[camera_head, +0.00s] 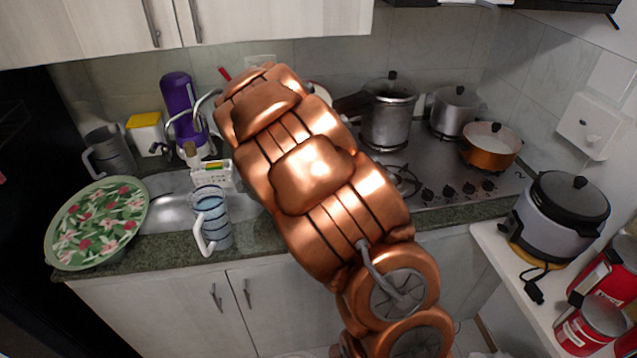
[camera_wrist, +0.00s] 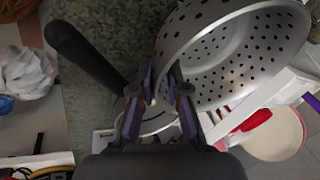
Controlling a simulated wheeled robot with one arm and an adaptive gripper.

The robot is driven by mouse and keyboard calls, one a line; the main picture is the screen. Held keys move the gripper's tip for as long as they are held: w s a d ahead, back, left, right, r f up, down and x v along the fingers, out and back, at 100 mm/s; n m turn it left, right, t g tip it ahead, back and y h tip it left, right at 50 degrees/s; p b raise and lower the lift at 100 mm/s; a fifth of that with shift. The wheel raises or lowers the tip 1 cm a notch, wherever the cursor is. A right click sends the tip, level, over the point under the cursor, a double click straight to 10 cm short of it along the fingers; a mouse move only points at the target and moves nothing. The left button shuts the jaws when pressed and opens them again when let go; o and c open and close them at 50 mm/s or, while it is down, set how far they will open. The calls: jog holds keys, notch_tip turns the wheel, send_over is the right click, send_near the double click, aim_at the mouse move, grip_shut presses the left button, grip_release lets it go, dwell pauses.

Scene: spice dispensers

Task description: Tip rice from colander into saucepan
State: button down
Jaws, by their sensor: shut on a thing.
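A metal colander (camera_wrist: 230,45) with many round holes fills the upper right of the wrist view, tilted. My gripper (camera_wrist: 161,88) is at its near left edge and is shut on it; the exact contact is partly hidden. No rice shows in the visible part of the colander. A round pan with a pale inside (camera_wrist: 275,135) lies below and right of the colander in the wrist view; I cannot tell whether it is the saucepan. In the head view, my arm hides the gripper and colander.
A black handle (camera_wrist: 85,55) lies left of my gripper; its owner is unclear. A pressure cooker (camera_head: 388,115) and a lidded pot (camera_head: 455,108) stand on the stove (camera_head: 440,185). A blue mug (camera_head: 213,225) and a floral plate (camera_head: 97,222) are on the left counter.

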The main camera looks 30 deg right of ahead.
jog(key=shift+w+a+f+h, duration=0.25)
jog(key=shift+a+h, duration=0.15)
jog(key=shift+h, duration=0.1)
jog(key=shift+a+g, duration=0.25)
jog(key=shift+g, duration=0.15)
jog(key=shift+w, duration=0.1)
notch_tip(320, 180, up, 2)
jog(key=shift+h, duration=0.3)
jog(key=shift+r, duration=1.45)
